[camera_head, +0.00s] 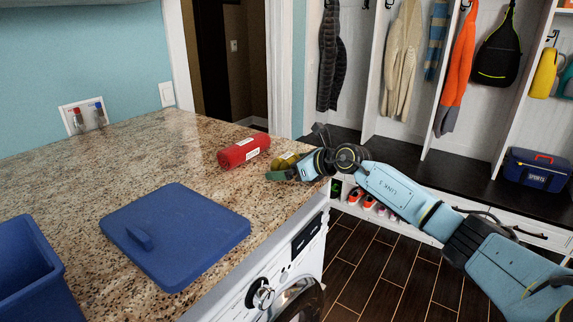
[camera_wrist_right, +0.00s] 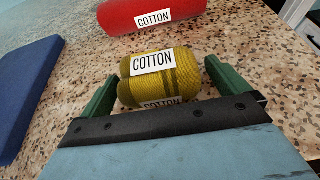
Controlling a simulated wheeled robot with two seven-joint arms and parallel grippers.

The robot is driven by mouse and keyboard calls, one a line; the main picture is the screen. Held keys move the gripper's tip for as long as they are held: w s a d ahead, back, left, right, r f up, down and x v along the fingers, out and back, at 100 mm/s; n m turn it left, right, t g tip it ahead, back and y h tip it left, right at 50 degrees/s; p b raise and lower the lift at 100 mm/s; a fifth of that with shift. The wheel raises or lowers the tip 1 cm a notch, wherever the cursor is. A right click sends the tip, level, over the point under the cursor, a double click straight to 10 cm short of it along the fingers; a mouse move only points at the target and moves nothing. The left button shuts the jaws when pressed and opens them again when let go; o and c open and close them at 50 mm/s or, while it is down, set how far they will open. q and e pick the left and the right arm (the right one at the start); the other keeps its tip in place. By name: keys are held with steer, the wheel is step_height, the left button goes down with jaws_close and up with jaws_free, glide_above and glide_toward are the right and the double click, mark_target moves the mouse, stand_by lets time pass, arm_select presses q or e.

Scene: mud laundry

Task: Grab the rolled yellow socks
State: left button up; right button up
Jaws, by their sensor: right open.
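The rolled yellow socks (camera_wrist_right: 150,88) lie on the speckled countertop with a white band reading COTTON. In the head view the socks (camera_head: 284,160) are partly hidden by my right gripper (camera_head: 283,170), which is low over the counter near its right edge. In the right wrist view my right gripper (camera_wrist_right: 158,96) is open, with one green finger on each side of the socks. Gaps show between the socks and the fingers, so it is not holding them. My left gripper is not in view.
A red roll (camera_head: 244,150) marked COTTON lies just beyond the socks; it also shows in the right wrist view (camera_wrist_right: 146,14). A blue lid (camera_head: 190,240) lies flat nearer on the countertop (camera_head: 100,165). A blue bin (camera_head: 30,270) stands at the lower left.

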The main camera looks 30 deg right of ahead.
steer(key=shift+c, duration=0.3)
steer(key=c, duration=1)
